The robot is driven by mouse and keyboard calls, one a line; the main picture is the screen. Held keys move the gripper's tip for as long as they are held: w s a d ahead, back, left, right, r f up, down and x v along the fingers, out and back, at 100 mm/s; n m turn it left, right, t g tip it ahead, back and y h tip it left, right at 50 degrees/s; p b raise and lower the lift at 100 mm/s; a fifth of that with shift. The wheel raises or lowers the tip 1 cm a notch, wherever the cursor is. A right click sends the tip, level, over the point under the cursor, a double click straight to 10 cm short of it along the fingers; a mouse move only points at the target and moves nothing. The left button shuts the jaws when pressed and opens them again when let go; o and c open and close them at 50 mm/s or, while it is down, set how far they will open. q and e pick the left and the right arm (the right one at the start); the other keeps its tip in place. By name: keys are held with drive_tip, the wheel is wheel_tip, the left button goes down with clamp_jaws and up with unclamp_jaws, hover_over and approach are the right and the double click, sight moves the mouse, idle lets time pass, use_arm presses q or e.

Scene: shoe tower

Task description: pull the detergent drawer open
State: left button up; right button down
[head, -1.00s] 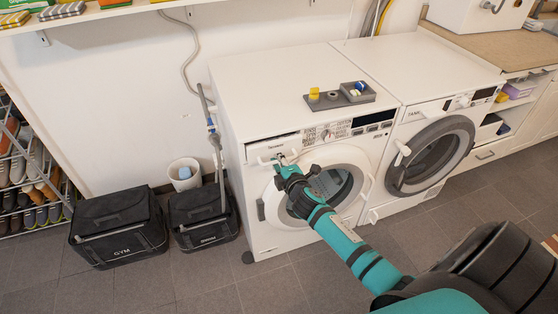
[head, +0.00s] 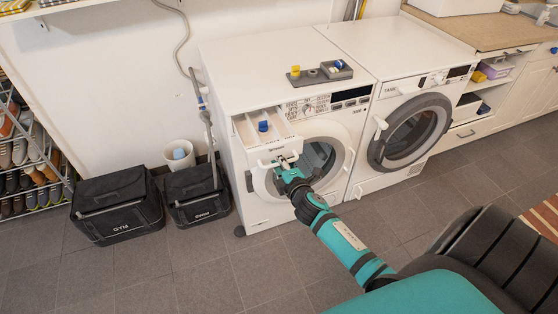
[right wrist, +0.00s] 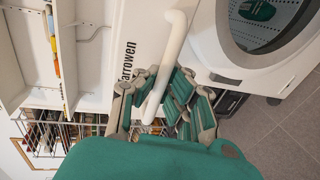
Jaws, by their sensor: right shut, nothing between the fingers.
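The detergent drawer (head: 277,146) stands pulled out from the upper left of the left white washing machine (head: 235,175). Its open compartments and a blue piece (head: 263,126) inside show from above. My right gripper (head: 285,165) is at the white bar handle on the drawer front. In the right wrist view the handle (right wrist: 172,50) crosses between the fingers of the right gripper (right wrist: 165,85). That gripper is shut, with nothing clamped between its fingers; exact contact with the handle is unclear. My left gripper is not in view.
A grey tray (head: 312,79) with small items sits on the machine top. The round door (head: 322,160) lies right of the drawer. A second machine (head: 410,120) stands to the right. Black bags (head: 117,204) and a bin (head: 181,155) stand left; the floor in front is clear.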

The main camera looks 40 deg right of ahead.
drive_tip(key=c, duration=1.6)
unclamp_jaws()
drive_tip(key=shift+c, duration=0.2)
drive_tip(key=v, duration=1.2)
drive_tip(key=s+a+f+m+g+y, duration=0.15)
drive_tip(key=s+f, duration=0.25)
drive_tip(key=f, duration=0.6)
drive_tip(key=s+a+f+m+g, duration=0.2)
drive_tip(key=s+f+m+g, duration=0.15)
drive_tip(key=f, duration=0.75)
drive_tip(key=s+a+f+m+g+y, duration=0.15)
drive_tip(key=s+f, duration=0.35)
drive_tip(key=f, duration=0.5)
drive_tip(key=s+a+f+m+g, duration=0.2)
drive_tip(key=s+f, duration=0.3)
drive_tip(key=s, duration=0.3)
drive_tip(key=s+a+f+m+g, duration=0.1)
drive_tip(key=s+f+m+g, duration=0.1)
drive_tip(key=s+f, duration=0.3)
drive_tip(key=s+a+f+m+g, duration=0.2)
drive_tip(key=s+f, duration=0.3)
drive_tip(key=s, duration=0.7)
drive_tip(key=shift+a+g+y, duration=0.3)
drive_tip(key=shift+g, duration=0.55)
